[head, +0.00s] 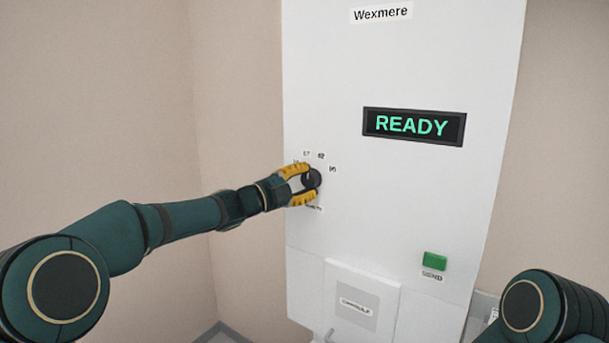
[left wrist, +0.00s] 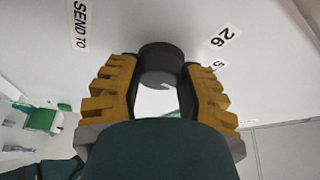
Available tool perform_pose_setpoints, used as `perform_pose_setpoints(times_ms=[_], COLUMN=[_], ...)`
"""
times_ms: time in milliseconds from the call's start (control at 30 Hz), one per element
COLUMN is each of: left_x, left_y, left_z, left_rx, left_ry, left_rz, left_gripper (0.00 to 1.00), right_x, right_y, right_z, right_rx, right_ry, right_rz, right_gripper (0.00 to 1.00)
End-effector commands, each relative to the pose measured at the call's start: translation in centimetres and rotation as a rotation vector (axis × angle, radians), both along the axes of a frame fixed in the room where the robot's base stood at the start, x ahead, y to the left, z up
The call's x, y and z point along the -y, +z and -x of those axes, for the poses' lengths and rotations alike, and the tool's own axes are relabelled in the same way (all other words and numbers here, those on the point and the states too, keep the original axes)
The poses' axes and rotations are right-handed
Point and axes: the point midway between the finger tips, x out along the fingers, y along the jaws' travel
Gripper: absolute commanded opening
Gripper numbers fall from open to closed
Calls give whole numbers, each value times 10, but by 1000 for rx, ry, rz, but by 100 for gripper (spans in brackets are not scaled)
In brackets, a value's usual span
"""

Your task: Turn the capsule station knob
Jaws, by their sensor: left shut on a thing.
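The capsule station (head: 420,200) is a tall white panel with a dark round knob (head: 312,179) on its left side. Small number labels (head: 321,156) sit around the knob. My left gripper (head: 304,184) has its yellow fingers on either side of the knob and is shut on it. In the left wrist view the dark knob (left wrist: 160,62) sits between the fingertips (left wrist: 160,80), with a "SEND TO" label (left wrist: 80,24) and a "26" label (left wrist: 222,36) beside it. The knob's pointer setting cannot be read. My right gripper is not in view; only part of that arm shows.
A display (head: 414,126) on the panel reads "READY" in green. A green button (head: 435,260) labelled "SEND" is at the lower right. A capsule hatch (head: 360,302) is at the bottom of the panel. Plain beige walls stand on both sides.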

Motion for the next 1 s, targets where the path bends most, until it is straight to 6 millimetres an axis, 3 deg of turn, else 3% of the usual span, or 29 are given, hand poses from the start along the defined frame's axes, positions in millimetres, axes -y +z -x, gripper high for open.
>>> perform_pose_setpoints(times_ms=[33,300,867,900,1000], left_x=[1,1,1,1,1], left_y=[7,6,5,5,4], left_z=[1,1,1,1,1], left_rx=[22,80,97,97,95], left_ry=[-1,-1,0,0,-1], left_rz=[-18,-106,-130,-130,-131], left_gripper=[3,3,3,45,76], right_x=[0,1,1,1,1], right_y=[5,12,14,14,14], right_z=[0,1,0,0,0], right_rx=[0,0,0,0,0], right_ry=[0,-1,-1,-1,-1], right_rz=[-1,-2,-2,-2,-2], right_gripper=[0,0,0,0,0])
